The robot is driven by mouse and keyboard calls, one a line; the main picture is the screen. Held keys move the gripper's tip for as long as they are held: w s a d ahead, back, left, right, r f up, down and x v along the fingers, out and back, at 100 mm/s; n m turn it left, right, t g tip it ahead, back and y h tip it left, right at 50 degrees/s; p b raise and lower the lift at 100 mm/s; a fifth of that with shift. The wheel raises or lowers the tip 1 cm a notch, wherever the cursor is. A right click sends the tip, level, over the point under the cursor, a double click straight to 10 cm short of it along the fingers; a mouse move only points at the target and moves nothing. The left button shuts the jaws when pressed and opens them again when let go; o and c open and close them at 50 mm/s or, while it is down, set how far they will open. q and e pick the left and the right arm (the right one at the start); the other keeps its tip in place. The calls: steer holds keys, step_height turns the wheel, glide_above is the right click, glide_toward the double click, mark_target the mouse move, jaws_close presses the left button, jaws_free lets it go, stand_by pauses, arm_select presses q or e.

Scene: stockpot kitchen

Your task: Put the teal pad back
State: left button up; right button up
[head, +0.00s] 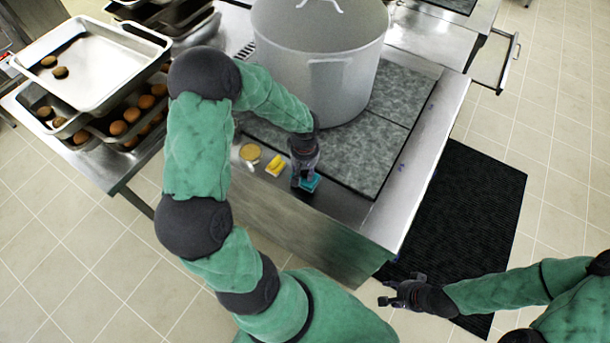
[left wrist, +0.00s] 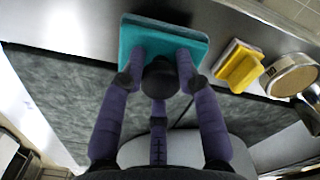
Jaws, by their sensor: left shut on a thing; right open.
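The teal pad (head: 310,183) is at the front edge strip of the steel counter in the head view. It also shows in the left wrist view (left wrist: 135,38), flat and rectangular with a darker edge. My left gripper (head: 304,176) is shut on the pad, its fingers (left wrist: 160,72) reaching over the pad's near side. Whether the pad touches the steel is hard to tell. My right gripper (head: 388,293) is open and empty, low at the right, over the floor beside the black mat.
A yellow pad (head: 275,165) and a round tan-topped item (head: 250,152) sit left of the teal pad. A large stockpot (head: 320,60) stands behind on grey slabs (head: 350,150). Trays with brown buns (head: 118,128) are at the left. A black mat (head: 460,220) lies on the floor.

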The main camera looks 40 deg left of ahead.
mark_target(305, 176)
arm_select(q)
steer(key=shift+f, duration=1.4)
steer(key=shift+f+b, duration=0.15)
steer(key=shift+b, duration=0.2)
steer(key=o, duration=1.1)
steer(key=shift+r+p, duration=0.35)
steer(key=shift+r, duration=0.05)
step_height(305, 176, up, 12)
steer(key=shift+f+p, duration=0.25)
steer(key=shift+p, duration=0.45)
